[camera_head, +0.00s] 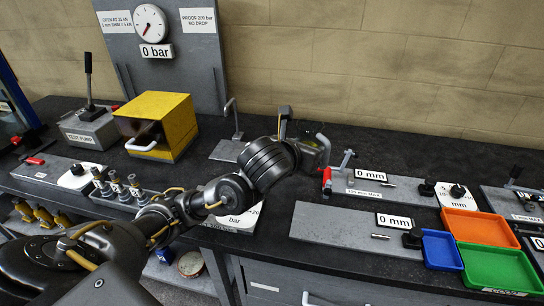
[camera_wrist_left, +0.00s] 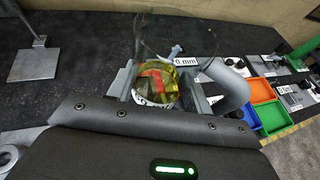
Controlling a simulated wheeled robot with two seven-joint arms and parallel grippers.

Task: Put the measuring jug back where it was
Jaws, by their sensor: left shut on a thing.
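The measuring jug (camera_wrist_left: 176,38) is clear with a yellowish tint and has a thick grey handle (camera_wrist_left: 234,88). My left gripper (camera_wrist_left: 160,88) is shut on it, with one grey finger on each side of its lower part. Red and white shapes show through its wall. In the head view my left arm reaches in from the left and hides most of the jug; its grey handle (camera_head: 325,148) shows past the wrist. Whether the jug's base touches the bench is hidden. My right gripper is in neither view.
A metal hook stand (camera_head: 236,122) is left of my wrist, beside a yellow box (camera_head: 178,118). Right of the jug are a red-tipped clamp (camera_head: 327,180), gauge plates (camera_head: 345,224), and orange (camera_head: 480,227), blue (camera_head: 441,250) and green (camera_head: 497,268) trays. The bench behind the jug is bare.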

